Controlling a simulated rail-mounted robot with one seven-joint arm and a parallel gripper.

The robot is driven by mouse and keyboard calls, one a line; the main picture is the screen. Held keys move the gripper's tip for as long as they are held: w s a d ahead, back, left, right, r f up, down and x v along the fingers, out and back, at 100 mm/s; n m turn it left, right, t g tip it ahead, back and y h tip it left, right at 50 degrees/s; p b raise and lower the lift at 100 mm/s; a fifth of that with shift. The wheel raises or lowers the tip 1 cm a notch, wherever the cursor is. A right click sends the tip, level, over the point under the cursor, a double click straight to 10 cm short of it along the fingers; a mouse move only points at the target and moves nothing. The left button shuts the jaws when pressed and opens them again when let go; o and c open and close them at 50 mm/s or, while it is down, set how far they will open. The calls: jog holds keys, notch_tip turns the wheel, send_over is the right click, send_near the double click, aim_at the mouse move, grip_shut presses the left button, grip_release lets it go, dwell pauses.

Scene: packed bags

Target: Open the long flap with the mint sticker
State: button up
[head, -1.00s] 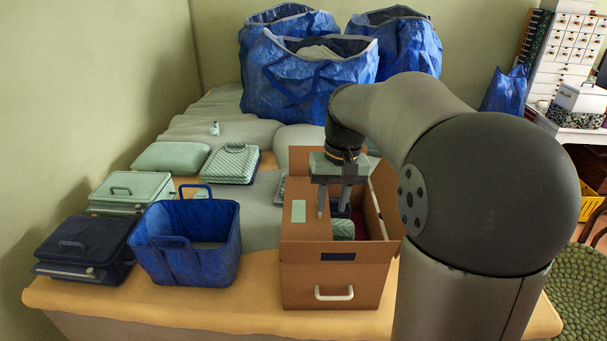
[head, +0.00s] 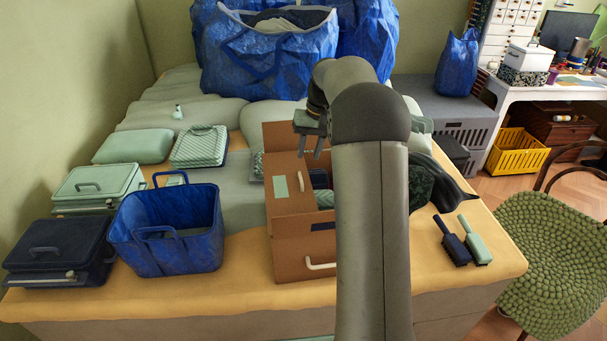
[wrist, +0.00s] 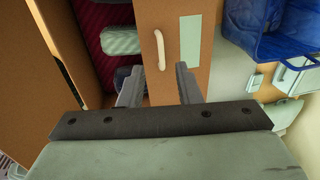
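The brown cardboard box stands on the table. Its long flap (head: 296,201) with the mint sticker (head: 281,186) lies flat over the box's left half. A pale handle (head: 301,183) sits near the flap's inner edge. In the wrist view the handle (wrist: 158,40) and the sticker (wrist: 190,40) show just beyond the fingers. My gripper (head: 312,154) is above the back of the box, open and empty. Its fingers (wrist: 159,86) are apart, with the flap seen between them; contact is not visible. The box's right half is uncovered but partly hidden by my arm.
Mint and dark items (wrist: 120,40) lie inside the box. A blue basket (head: 190,258) stands left of the box. A dark case (head: 52,255) and mint cases are farther left. Big blue bags (head: 262,75) stand behind. Two brushes (head: 465,240) lie at right.

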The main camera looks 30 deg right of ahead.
send_over(288, 182)
jog(key=s+d, duration=0.3)
jog(key=s, duration=0.1)
notch_tip(288, 182, down, 8)
jog(key=shift+s+f, duration=0.1)
jog(key=shift+s, duration=0.05)
grip_shut()
